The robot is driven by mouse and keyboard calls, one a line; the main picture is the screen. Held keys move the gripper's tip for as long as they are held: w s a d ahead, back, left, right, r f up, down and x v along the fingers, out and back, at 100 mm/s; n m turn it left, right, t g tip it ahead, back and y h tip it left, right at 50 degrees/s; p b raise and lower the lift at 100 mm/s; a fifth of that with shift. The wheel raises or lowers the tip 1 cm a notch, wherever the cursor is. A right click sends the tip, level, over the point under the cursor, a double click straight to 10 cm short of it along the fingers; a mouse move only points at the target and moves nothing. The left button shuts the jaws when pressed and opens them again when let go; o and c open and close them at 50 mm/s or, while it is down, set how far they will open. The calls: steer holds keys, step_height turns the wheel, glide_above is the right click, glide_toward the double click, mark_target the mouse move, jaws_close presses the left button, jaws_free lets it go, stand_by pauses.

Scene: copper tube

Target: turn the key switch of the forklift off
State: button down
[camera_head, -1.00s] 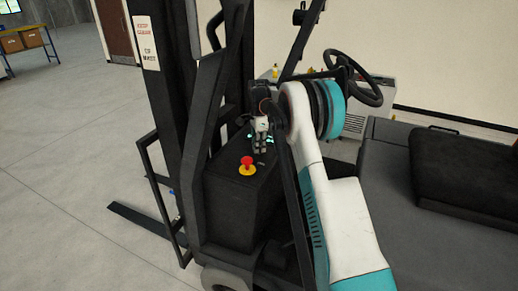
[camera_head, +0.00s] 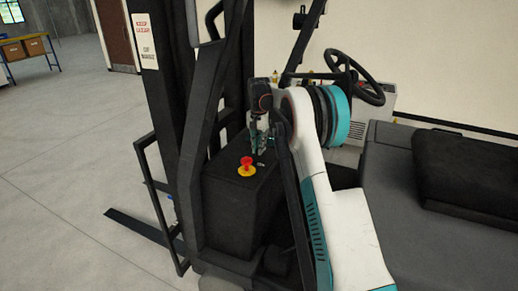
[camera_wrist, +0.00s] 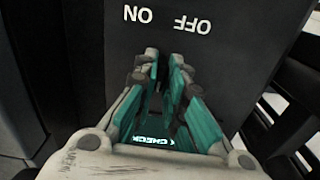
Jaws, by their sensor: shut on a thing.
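The forklift (camera_head: 232,208) stands in the middle of the head view, with a black control box that bears a red emergency button on a yellow base (camera_head: 246,167). My gripper (camera_head: 259,142) reaches down to the top of this box, behind the button. In the wrist view my gripper (camera_wrist: 166,66) has its teal-padded fingers closed in on the key switch, just by the upside-down ON label (camera_wrist: 138,14) and OFF label (camera_wrist: 193,25). The fingers hide most of the key, so its angle cannot be told. A lit CHECK sign shows between the finger bases.
The black mast (camera_head: 178,110) stands close left of my gripper. The steering wheel (camera_head: 362,78) is at the upper right and the dark seat (camera_head: 470,180) at the right. Open floor (camera_head: 70,140) lies to the left.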

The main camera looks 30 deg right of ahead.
steer(key=shift+n, duration=0.4)
steer(key=c, duration=1.7)
jaws_free()
steer(key=shift+o, duration=0.2)
steer(key=shift+r, duration=0.1)
step_height(320, 180, up, 12)
